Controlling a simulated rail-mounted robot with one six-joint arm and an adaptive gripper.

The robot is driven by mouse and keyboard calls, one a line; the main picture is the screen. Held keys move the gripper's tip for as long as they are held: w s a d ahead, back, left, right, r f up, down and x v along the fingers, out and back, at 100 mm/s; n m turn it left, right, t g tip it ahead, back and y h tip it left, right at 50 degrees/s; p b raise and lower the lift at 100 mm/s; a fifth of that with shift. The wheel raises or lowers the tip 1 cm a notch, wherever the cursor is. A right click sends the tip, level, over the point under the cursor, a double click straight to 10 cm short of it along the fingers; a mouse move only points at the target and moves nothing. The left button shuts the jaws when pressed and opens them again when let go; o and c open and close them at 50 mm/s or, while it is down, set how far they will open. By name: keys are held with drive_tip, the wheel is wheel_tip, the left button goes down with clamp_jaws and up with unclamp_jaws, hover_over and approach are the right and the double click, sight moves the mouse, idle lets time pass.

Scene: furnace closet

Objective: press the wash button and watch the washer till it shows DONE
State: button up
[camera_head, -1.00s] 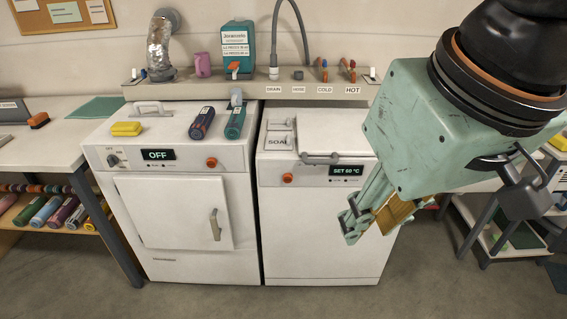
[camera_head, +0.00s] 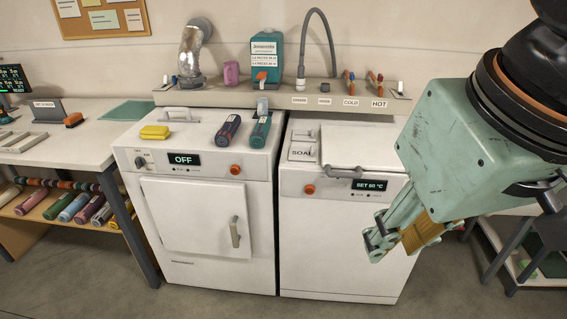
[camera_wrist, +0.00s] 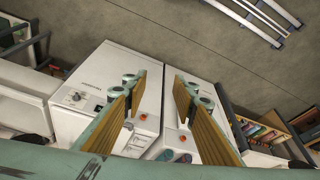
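The washer (camera_head: 345,245) is the white machine on the right, with a soap drawer (camera_head: 303,152). Its lit display (camera_head: 369,184) reads "SET 60 °C". A round orange-red button (camera_head: 309,189) sits left of that display; no wash label is legible on it. My gripper (camera_head: 388,236) appears in front of the washer's right part, below the display in the picture, apart from the button. In the wrist view its two wood-coloured fingers (camera_wrist: 158,88) are spread with nothing between them. That view looks turned around, with the washer's button (camera_wrist: 143,117) beside the left finger.
A second white machine (camera_head: 190,270) stands left, its display (camera_head: 184,159) reading "OFF", with its own orange button (camera_head: 235,170). A yellow sponge (camera_head: 155,132) and two dark bottles lie on top. A side table (camera_head: 60,150) stands left. Floor in front is clear.

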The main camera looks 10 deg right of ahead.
clamp_jaws()
idle(1.3)
